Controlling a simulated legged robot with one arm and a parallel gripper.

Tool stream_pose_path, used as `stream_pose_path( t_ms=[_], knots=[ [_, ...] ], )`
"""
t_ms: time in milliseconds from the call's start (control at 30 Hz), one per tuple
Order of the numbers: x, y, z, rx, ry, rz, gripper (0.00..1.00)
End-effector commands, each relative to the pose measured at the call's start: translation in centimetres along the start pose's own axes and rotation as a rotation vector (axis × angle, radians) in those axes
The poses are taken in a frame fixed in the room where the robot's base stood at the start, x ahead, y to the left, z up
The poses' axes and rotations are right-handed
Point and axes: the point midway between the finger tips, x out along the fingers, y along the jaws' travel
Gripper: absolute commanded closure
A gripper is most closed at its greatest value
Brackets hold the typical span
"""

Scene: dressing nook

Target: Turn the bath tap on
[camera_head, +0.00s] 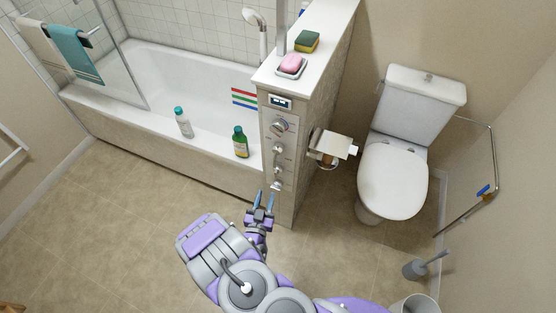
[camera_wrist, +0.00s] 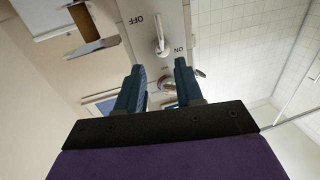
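The bath tap control panel (camera_head: 270,150) is on the end of the low wall beside the bathtub, with several silver knobs in a column. The lowest one, a small lever (camera_head: 276,186), is just beyond my gripper. In the wrist view a silver lever (camera_wrist: 161,42) sits between the printed words OFF and ON, which appear upside down. My gripper (camera_head: 264,197) is in front of the lower panel; its two blue fingers (camera_wrist: 159,66) are apart, with nothing between them. The lever appears ahead of the fingertips; I cannot tell whether they touch.
A toilet paper holder (camera_head: 332,147) sticks out right of the panel, near the toilet (camera_head: 393,180). Floor (camera_head: 120,210) at left is clear.

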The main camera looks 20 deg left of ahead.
Motion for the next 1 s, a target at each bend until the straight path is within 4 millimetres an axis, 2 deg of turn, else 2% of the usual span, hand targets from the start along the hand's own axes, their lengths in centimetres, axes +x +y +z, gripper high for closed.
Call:
stream_pose_path(
  t_ms=[367, 800, 1000],
  knots=[
    [5.5, 0.2, 0.0, 0.003, -0.001, 0.006, 0.64],
    [13.8, 0.1, 0.0, 0.004, 0.001, 0.005, 0.64],
    [16.1, 0.0, 0.1, 0.002, -0.001, 0.003, 0.64]
  ],
)
